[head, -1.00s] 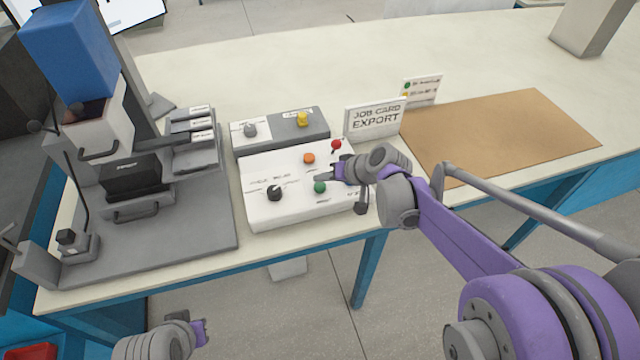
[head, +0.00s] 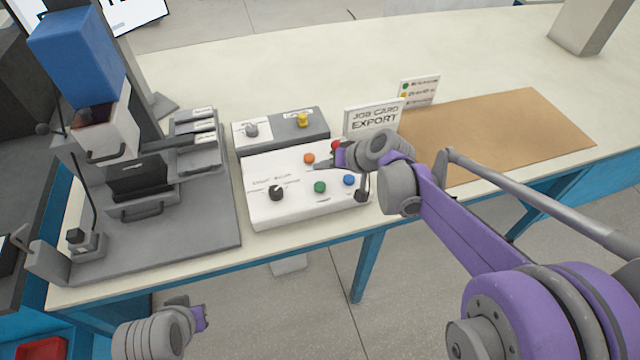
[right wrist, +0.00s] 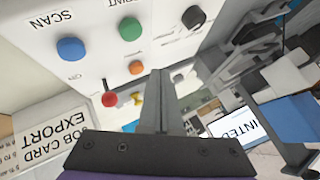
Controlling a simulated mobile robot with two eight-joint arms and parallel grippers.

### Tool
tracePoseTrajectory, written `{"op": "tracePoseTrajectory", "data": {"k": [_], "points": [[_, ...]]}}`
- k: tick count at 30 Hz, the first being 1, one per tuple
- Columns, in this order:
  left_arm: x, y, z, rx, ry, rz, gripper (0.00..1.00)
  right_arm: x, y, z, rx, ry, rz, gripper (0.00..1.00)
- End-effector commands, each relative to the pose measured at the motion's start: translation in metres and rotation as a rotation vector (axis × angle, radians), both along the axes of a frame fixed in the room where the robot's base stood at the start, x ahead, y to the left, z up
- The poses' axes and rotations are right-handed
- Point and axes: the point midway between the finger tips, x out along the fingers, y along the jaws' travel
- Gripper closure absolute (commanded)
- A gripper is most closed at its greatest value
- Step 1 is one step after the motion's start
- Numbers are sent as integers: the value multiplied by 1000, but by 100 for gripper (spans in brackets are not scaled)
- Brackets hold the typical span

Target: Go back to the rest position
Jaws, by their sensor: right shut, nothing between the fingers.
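My right gripper (head: 322,166) is shut and empty, above the white control panel (head: 262,214), near its orange button (head: 309,158). I cannot tell its exact height over the panel. The green button (head: 320,187), blue button (head: 349,180) and black knob (head: 276,193) are uncovered. My left gripper (head: 200,318) is low at the bottom left, off the table; its fingers are too small to judge.
A grey machine with a blue block (head: 78,56) stands on the left. A grey switch box (head: 283,133) sits behind the panel. The job card sign (head: 373,118) and a brown mat (head: 490,135) are to the right. The table's back is clear.

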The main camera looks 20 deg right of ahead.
Motion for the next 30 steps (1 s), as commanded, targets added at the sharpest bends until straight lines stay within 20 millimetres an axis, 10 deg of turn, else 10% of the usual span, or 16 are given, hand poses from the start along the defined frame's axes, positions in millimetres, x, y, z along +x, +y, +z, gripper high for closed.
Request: {"op": "tracePoseTrajectory", "data": {"k": [17,30], "points": [[0,0,1,0,0,0,100,-17,3,3,-29,14,4,100],[2,0,5,0,-3,0,100,-196,-3,-12,-377,128,12,100]]}}
